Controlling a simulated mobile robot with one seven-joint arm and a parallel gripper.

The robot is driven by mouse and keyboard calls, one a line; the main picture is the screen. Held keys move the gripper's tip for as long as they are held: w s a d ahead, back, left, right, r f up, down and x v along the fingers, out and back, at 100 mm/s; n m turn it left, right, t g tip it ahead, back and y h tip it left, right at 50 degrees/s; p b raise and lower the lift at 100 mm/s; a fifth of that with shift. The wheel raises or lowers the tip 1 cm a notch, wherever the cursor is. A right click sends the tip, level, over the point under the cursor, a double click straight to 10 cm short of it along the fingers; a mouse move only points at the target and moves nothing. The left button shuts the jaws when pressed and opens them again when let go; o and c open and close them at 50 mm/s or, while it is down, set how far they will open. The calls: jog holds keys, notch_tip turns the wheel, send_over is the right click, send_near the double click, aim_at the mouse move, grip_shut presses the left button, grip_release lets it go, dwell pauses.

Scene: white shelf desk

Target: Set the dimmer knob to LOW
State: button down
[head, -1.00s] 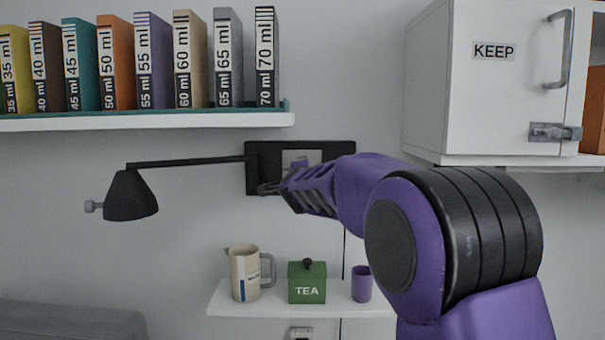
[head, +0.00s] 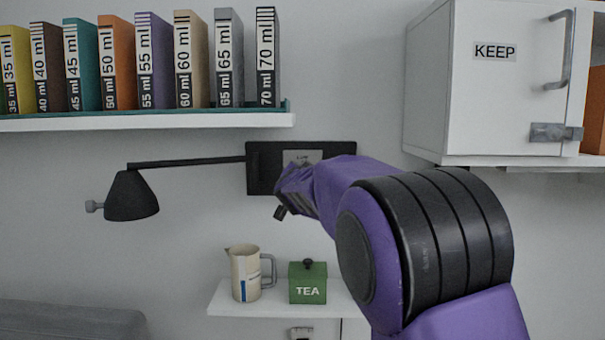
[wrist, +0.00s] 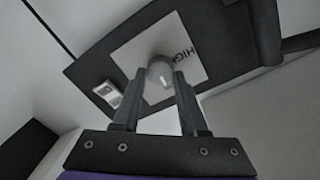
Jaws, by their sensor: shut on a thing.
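The dimmer knob (wrist: 160,72) is a round grey knob with a short white mark, on a pale plate (wrist: 135,58) set in a black wall panel (wrist: 228,52). The plate's lettering near the knob reads HIGH in part. My gripper (wrist: 159,81) is shut on the knob, one finger on each side. In the head view my gripper (head: 281,205) and wrist hide the knob and most of the plate (head: 302,157). Small lettering at the plate's top is too small to read surely.
A black lamp (head: 131,196) on a swing arm extends left from the panel. A shelf of upright labelled boxes (head: 152,62) is above left, a white KEEP cabinet (head: 475,90) right. Below, a small shelf (head: 223,297) holds a pitcher (head: 245,273) and green TEA box (head: 307,283).

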jog(key=shift+r+n, duration=0.15)
jog(key=shift+n, duration=0.25)
jog(key=shift+c, duration=2.2)
grip_release()
